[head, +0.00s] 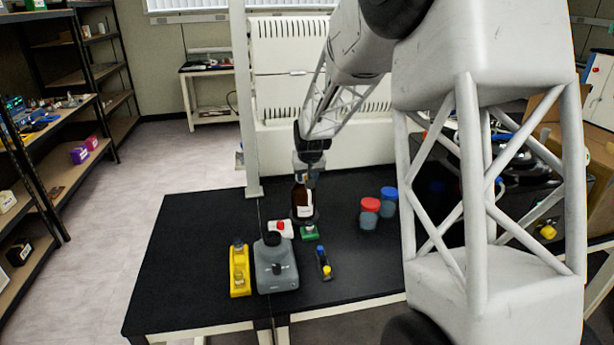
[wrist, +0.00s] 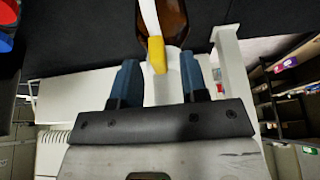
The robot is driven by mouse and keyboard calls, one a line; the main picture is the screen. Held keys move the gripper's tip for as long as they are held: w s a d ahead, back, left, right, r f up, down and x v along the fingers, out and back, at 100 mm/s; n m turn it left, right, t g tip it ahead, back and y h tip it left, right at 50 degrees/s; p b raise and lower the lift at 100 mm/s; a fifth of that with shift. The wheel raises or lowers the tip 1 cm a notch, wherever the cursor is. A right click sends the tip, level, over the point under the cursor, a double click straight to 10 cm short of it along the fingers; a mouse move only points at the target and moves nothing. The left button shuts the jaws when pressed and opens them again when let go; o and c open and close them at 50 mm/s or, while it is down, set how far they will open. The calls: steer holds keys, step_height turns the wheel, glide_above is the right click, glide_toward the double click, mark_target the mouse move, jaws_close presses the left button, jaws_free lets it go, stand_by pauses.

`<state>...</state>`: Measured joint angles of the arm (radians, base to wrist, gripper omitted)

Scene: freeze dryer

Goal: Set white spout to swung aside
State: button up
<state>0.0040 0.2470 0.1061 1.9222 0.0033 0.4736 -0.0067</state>
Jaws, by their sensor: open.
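A brown bottle (head: 302,203) with a white label stands upright on the black bench in the head view. Its brown glass also shows at the top of the wrist view (wrist: 174,22). A narrow white piece (wrist: 150,18), which may be the white spout, crosses in front of the glass, with a yellow block (wrist: 157,56) at its end. My gripper (wrist: 160,82) is open, its two blue fingers on either side of a pale strip just below the yellow block. I cannot tell whether they touch anything. In the head view my gripper hides the bottle's top.
Close by are a green-based item (head: 310,233), a grey device (head: 275,265), a yellow holder (head: 239,270) and a small dark holder (head: 324,264). Red-lidded (head: 370,213) and blue-lidded (head: 388,200) jars stand to the right. A white post (head: 245,100) rises behind left. The bench's left side is clear.

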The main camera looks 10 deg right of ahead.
steer(key=shift+w+f, duration=0.1)
steer(key=shift+f, duration=0.15)
jaws_close()
steer(key=shift+a+m, duration=0.25)
steer(key=shift+m, duration=0.15)
stand_by(0.4)
steer(key=w+a+m+g+h, duration=0.3)
steer(key=w+a+m+h, duration=0.1)
steer(key=m, duration=1.1)
steer(key=shift+w+a+g+h, duration=0.3)
steer(key=shift+w+a, duration=0.35)
steer(key=shift+a, duration=0.2)
